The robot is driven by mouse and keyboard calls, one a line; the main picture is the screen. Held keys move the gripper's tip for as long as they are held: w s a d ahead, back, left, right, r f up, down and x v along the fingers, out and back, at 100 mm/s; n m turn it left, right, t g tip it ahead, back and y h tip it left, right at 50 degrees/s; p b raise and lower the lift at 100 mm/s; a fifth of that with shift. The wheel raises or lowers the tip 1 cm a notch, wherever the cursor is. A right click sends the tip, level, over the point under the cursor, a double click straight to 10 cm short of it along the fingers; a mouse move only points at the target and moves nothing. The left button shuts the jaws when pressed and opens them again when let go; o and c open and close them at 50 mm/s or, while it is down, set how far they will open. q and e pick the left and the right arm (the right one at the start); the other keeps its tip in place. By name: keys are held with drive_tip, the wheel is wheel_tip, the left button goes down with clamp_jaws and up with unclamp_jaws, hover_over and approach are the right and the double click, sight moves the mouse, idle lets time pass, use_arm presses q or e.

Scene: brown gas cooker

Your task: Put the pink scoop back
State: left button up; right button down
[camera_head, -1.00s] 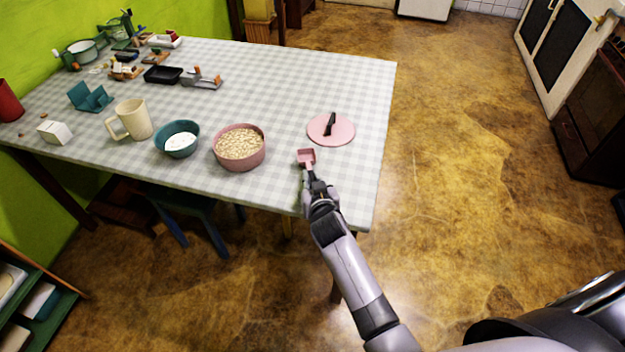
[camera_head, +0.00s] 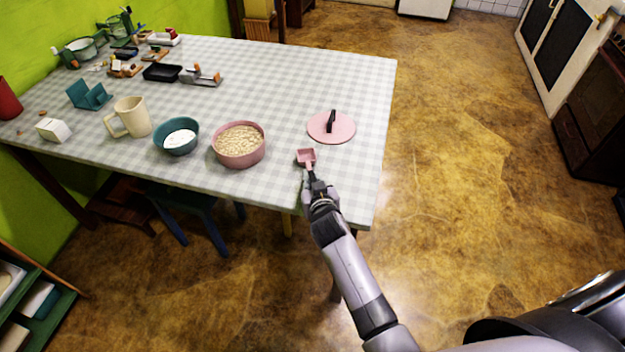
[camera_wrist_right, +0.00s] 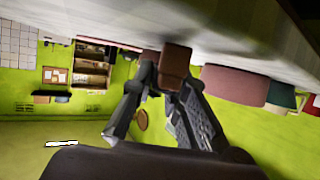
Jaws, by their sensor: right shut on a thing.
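The pink scoop (camera_head: 306,157) is at the front right part of the table, between the pink bowl and the pink plate. My right gripper (camera_head: 314,182) is shut on its handle end, low over the table's front edge. In the right wrist view the scoop (camera_wrist_right: 176,62) shows as a dark reddish block at the fingertips (camera_wrist_right: 168,88). That view is turned upside down, with the tabletop at the top. I cannot tell whether the scoop touches the cloth. My left gripper is not in view.
A pink bowl of oat-like flakes (camera_head: 239,155) stands left of the scoop. A pink plate (camera_head: 343,129) with a black-handled thing (camera_head: 331,121) lies behind and right. A teal bowl (camera_head: 176,147) and cream mug (camera_head: 131,117) stand further left. The checked tabletop (camera_head: 290,100) behind is clear.

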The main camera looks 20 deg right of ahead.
drive_tip(key=shift+f, duration=0.2)
drive_tip(key=c, duration=1.5)
unclamp_jaws()
drive_tip(key=shift+s, duration=0.1)
drive_tip(key=v, duration=0.7)
drive_tip(key=shift+s, duration=0.15)
